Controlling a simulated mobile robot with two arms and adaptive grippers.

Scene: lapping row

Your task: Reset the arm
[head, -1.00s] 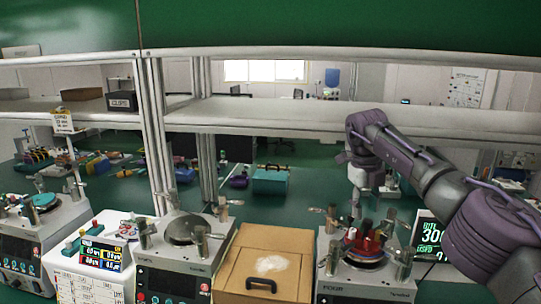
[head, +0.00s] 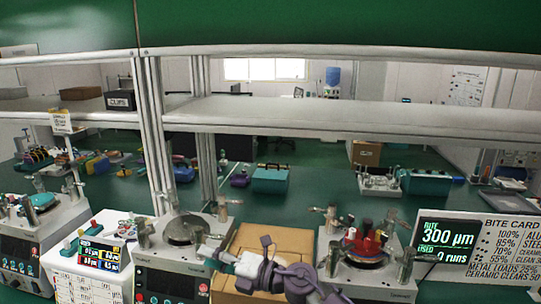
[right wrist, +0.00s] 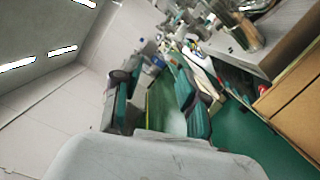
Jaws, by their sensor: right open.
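My right arm is low at the front middle of the head view, with its purple and grey wrist in front of the wooden box (head: 280,240). The right gripper (head: 212,254) points left, close to the front of the middle lapping machine (head: 178,262); I cannot tell whether it touches. In the right wrist view, the right gripper's (right wrist: 158,88) two dark green-padded fingers are apart with nothing between them. My left gripper is not in view.
A right lapping machine (head: 366,275) holds red parts on its plate. A bite card sign (head: 490,245) stands right of it, and a left machine (head: 35,240) is at the far left. A shelf (head: 330,115) crosses above.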

